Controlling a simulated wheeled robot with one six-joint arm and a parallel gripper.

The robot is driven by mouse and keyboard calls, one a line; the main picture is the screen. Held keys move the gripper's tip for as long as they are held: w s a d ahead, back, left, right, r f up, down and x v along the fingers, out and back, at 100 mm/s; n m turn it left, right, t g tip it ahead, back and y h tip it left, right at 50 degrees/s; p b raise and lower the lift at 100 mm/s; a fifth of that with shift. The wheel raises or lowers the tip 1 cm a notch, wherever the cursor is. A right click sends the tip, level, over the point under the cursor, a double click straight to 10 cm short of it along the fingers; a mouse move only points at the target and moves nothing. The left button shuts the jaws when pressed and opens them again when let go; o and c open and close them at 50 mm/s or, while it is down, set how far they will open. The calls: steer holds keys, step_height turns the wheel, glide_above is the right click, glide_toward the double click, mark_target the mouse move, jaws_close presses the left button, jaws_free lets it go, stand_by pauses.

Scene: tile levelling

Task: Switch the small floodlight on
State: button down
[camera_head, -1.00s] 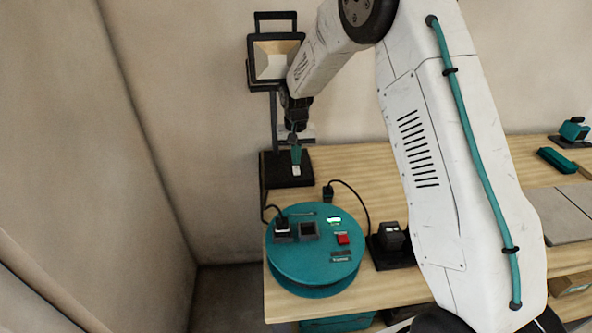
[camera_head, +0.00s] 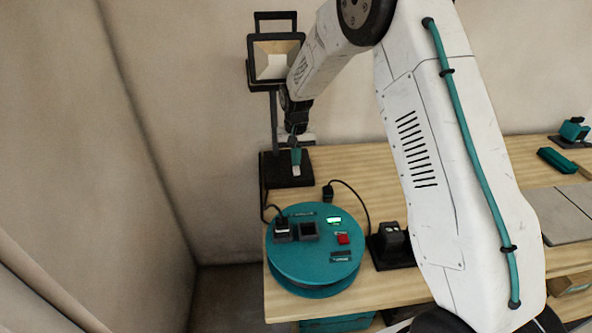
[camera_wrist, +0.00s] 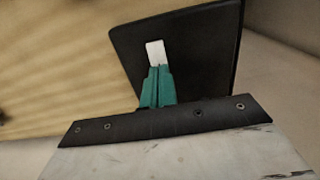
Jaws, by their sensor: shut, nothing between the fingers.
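The small floodlight stands at the back left of the bench, with its lamp head (camera_head: 276,62) on a thin post above a black base (camera_head: 289,181). Its pale beige face shows no clear glow. A white switch (camera_wrist: 155,51) on the black base shows in the wrist view. My gripper (camera_head: 296,163) is shut and empty, pointing down over the base. In the wrist view its teal fingertips (camera_wrist: 159,69) lie right at the near edge of the switch; I cannot tell whether they touch it. In the head view the fingertips hide the switch.
A teal cable reel (camera_head: 315,265) with sockets and a red switch (camera_head: 343,239) sits in front of the floodlight. A black plug (camera_head: 328,193) and cable lie beside it. A black device (camera_head: 391,243) stands to the right. A wall is close on the left.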

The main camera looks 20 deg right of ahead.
steer(key=shift+f, duration=0.5)
steer(key=shift+r, duration=3.55)
